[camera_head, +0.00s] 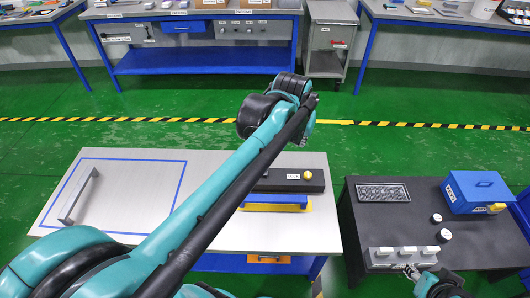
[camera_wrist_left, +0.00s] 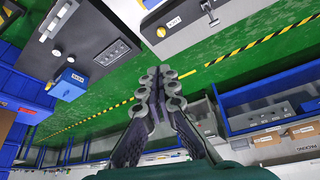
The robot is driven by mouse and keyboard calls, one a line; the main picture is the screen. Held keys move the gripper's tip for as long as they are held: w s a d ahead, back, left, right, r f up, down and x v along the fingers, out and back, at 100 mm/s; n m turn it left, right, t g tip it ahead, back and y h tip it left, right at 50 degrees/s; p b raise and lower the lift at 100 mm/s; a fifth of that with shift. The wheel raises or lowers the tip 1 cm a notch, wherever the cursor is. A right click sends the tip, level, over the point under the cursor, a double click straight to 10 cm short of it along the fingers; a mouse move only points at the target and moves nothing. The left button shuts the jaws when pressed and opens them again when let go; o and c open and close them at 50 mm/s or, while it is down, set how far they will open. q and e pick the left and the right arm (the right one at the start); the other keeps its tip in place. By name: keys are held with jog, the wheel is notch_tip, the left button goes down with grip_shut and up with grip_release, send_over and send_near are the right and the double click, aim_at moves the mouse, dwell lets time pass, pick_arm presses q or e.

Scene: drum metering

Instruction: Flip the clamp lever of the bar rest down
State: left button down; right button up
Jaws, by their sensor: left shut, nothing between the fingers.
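A long dark block with a white label (camera_head: 275,180) lies on the grey table and may be the bar rest. A yellow ball knob (camera_head: 308,175) sits near its right end, possibly on the clamp lever; I cannot tell the lever's angle. A blue and yellow piece (camera_head: 275,202) lies along its near side. In the left wrist view the labelled block (camera_wrist_left: 185,17) and yellow knob (camera_wrist_left: 161,32) show beyond my fingertips. My left gripper (camera_wrist_left: 158,72) is shut, empty and apart from the knob. My right gripper (camera_head: 412,272) is only partly visible at the bottom right; its fingers are unclear.
The black table (camera_head: 350,215) holds a slotted panel (camera_head: 383,193), a blue box (camera_head: 478,191), small round pots and a grey holder (camera_head: 380,262) near my right gripper.

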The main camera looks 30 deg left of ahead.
pick_arm(q)
jog(key=w+a+f+n+g, duration=0.1)
jog(key=w+a+f, duration=0.2)
jog(key=w+a, duration=0.45)
jog(key=w+a+f+n+g, duration=0.1)
jog(key=w+a+f+g, duration=0.3)
jog(key=w, duration=0.7)
jog(key=w+a+f+n, duration=0.1)
jog(key=a+f, duration=0.6)
jog(key=f, duration=0.3)
jog(key=w+a+f+n+h, duration=0.1)
jog(key=w+a+f, duration=0.1)
jog(key=a+f, duration=0.5)
notch_tip(320, 180, down, 3)
jog(key=shift+f+n+g, duration=0.15)
jog(key=shift+n+g, duration=0.15)
jog(key=shift+g, duration=0.1)
jog(key=shift+w+f, duration=0.1)
notch_tip(320, 180, down, 11)
jog(key=b, duration=0.4)
jog(key=s+d+r, duration=0.1)
jog(key=s, duration=0.1)
jog(key=s+d+r, duration=0.1)
jog(key=r, duration=0.1)
jog(key=shift+s+d, duration=0.1)
jog(key=shift+s, duration=0.3)
